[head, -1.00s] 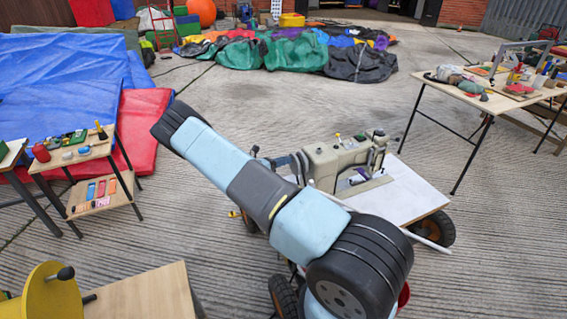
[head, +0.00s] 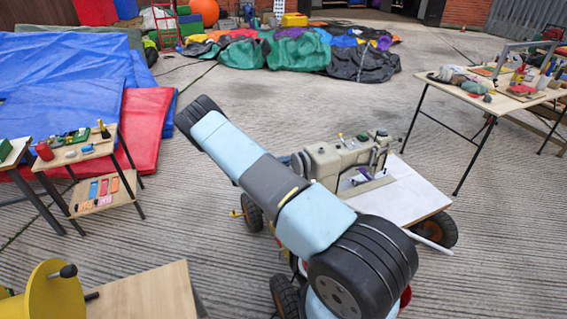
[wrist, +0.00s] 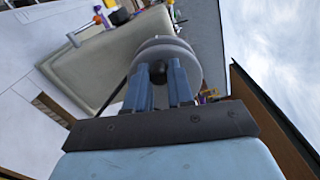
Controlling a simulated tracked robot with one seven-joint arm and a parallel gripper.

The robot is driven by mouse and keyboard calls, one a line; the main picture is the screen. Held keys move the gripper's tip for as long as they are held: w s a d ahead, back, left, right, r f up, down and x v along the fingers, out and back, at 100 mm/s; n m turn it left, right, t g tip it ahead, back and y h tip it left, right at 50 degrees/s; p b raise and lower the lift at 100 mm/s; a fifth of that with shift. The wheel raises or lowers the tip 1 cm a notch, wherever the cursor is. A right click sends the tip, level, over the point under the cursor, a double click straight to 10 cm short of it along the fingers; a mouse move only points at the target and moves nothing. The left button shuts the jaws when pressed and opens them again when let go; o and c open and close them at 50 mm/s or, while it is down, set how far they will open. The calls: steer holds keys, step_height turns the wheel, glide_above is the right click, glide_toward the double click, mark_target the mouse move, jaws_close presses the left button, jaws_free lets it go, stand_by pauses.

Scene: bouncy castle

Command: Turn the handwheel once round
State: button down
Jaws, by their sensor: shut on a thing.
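A beige sewing machine (head: 345,160) stands on a white-topped wheeled cart, and part of it shows in the wrist view (wrist: 105,60). In the wrist view its round grey handwheel (wrist: 188,60) is straight ahead of my gripper (wrist: 159,70). A black knob (wrist: 158,73) on the wheel's face sits between the two blue fingers, and my gripper is shut on it. In the head view the handwheel (head: 300,165) is at the machine's left end, mostly hidden behind my arm, with only a bit of blue finger showing.
A small shelf table (head: 75,155) with tools stands left, beside red and blue mats (head: 70,90). A wooden table (head: 480,95) with assorted items is at right. A yellow object (head: 55,295) and a plywood top (head: 150,292) are at lower left. Concrete floor between is clear.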

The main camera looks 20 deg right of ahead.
steer(key=shift+s+f+n, duration=0.1)
steer(key=shift+f+n, duration=0.25)
steer(key=shift+n, duration=1)
steer(key=shift+f+n, duration=0.4)
steer(key=shift+n, duration=0.9)
steer(key=shift+s+f+n, duration=0.1)
steer(key=shift+f+n, duration=0.25)
steer(key=shift+n, duration=1)
steer(key=c, duration=1)
jaws_free()
steer(key=a, duration=1.3)
steer(key=shift+w+a+f, duration=0.1)
steer(key=shift+a+f, duration=0.05)
steer(key=shift+a, duration=0.2)
